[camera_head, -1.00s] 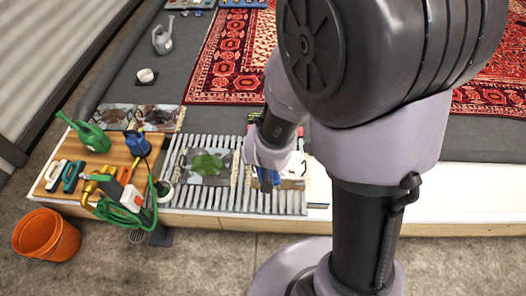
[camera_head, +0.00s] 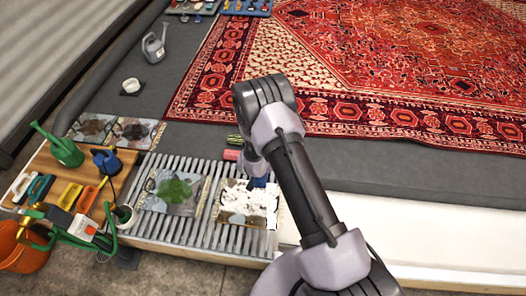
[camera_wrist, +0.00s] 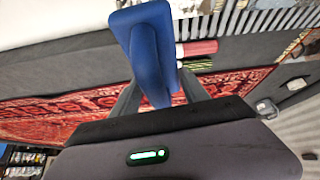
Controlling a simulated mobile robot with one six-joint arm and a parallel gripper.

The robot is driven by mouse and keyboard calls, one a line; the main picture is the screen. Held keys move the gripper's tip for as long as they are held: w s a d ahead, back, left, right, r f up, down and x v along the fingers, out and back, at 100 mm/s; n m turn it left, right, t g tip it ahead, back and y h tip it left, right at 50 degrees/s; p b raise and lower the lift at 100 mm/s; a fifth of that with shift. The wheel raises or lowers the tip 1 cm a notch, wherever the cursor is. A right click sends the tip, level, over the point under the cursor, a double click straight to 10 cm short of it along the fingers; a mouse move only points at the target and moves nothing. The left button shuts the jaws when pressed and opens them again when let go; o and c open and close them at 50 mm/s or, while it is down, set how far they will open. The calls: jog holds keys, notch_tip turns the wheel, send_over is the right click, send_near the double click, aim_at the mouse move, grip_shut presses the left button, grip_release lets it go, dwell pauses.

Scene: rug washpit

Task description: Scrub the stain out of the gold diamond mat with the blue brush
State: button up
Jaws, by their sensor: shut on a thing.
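My gripper (camera_wrist: 158,98) is shut on the blue brush (camera_wrist: 152,45), which points away from the wrist between the two fingers. In the head view the brush (camera_head: 258,183) shows as a small blue patch at the far right part of a mat (camera_head: 246,207). This mat lies on the slatted grate and is largely covered with white, foam-like patches. Its diamond pattern and any stain under the white cannot be made out. My arm hides part of the brush. I cannot tell whether the bristles touch the mat.
A mat with a green stain (camera_head: 174,192) lies left on the grate (camera_head: 150,222). Red (camera_head: 232,155) and green (camera_head: 235,140) items sit behind the white-covered mat. A wooden board (camera_head: 70,172) holds watering cans, brushes and a hose. An orange bucket (camera_head: 18,250) stands front left.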

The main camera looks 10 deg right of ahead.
notch_tip(320, 180, down, 18)
jog(key=s+m+b, duration=0.1)
jog(key=b, duration=0.2)
jog(key=shift+s+d+h+b, duration=0.3)
jog(key=shift+s+d+b, duration=0.1)
